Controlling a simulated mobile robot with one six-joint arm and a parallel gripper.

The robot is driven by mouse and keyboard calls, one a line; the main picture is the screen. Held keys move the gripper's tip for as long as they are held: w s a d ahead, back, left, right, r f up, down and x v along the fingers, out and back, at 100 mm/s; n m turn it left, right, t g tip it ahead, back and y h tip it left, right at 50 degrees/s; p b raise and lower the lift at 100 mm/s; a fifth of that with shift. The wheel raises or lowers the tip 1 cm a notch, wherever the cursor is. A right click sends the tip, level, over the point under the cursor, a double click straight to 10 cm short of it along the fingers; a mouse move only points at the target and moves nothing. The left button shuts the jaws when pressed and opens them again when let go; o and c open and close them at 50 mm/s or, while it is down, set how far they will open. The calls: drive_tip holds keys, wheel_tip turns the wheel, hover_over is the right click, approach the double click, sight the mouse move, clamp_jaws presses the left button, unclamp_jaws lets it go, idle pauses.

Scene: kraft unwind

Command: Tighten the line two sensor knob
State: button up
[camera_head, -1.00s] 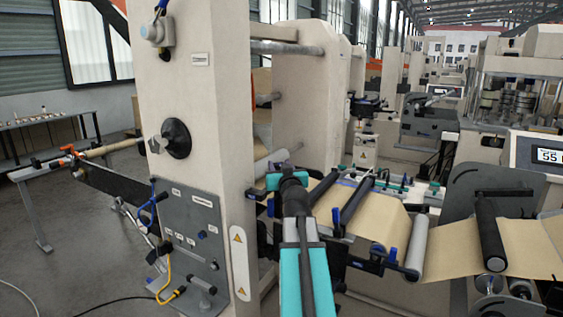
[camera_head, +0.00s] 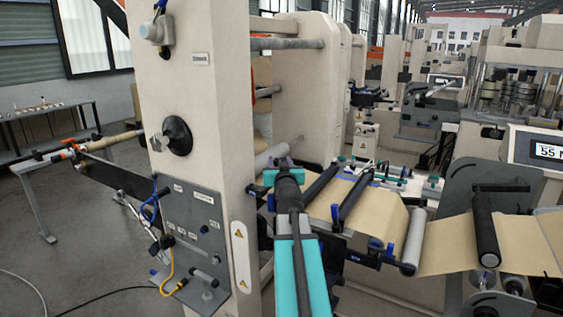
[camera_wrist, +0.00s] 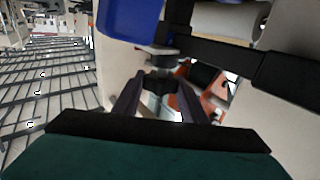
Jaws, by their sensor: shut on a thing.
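In the wrist view, my gripper (camera_wrist: 157,98) has its two dark fingers on either side of a small black knob (camera_wrist: 156,82) and is shut on it. The knob sits just below a blue block (camera_wrist: 130,18) with a grey round part between them. A black bar (camera_wrist: 225,55) runs to the right of it. In the head view, my teal and black arm reaches to the paper web beside the cream machine column, and my gripper's fingertips and the knob are hidden behind my wrist. I cannot read a line number on the knob.
The brown paper web (camera_head: 375,215) passes over black rollers (camera_head: 357,198) and a grey roller (camera_head: 412,242) to the right of my arm. The cream column (camera_head: 190,100) stands close on the left. A grey plate (camera_head: 200,220) with a yellow cable fixes to its base.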

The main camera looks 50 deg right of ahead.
drive_tip(key=shift+a+r, duration=0.1)
drive_tip(key=shift+r, duration=0.15)
drive_tip(key=o, duration=1.1)
drive_tip(key=shift+a, duration=0.15)
drive_tip(key=shift+c, duration=0.2)
drive_tip(key=shift+f, duration=0.1)
drive_tip(key=b+v, duration=0.4)
drive_tip(key=v, duration=0.1)
drive_tip(key=shift+s+a+f, duration=0.15)
drive_tip(key=shift+s+f, duration=0.05)
drive_tip(key=shift+s, duration=0.15)
drive_tip(key=b, duration=0.3)
drive_tip(key=shift+s+a+b, duration=0.25)
drive_tip(key=shift+b, duration=0.1)
drive_tip(key=b+v, duration=0.1)
drive_tip(key=b, duration=0.4)
drive_tip(key=shift+s+a, duration=0.15)
drive_tip(key=shift+s, duration=0.15)
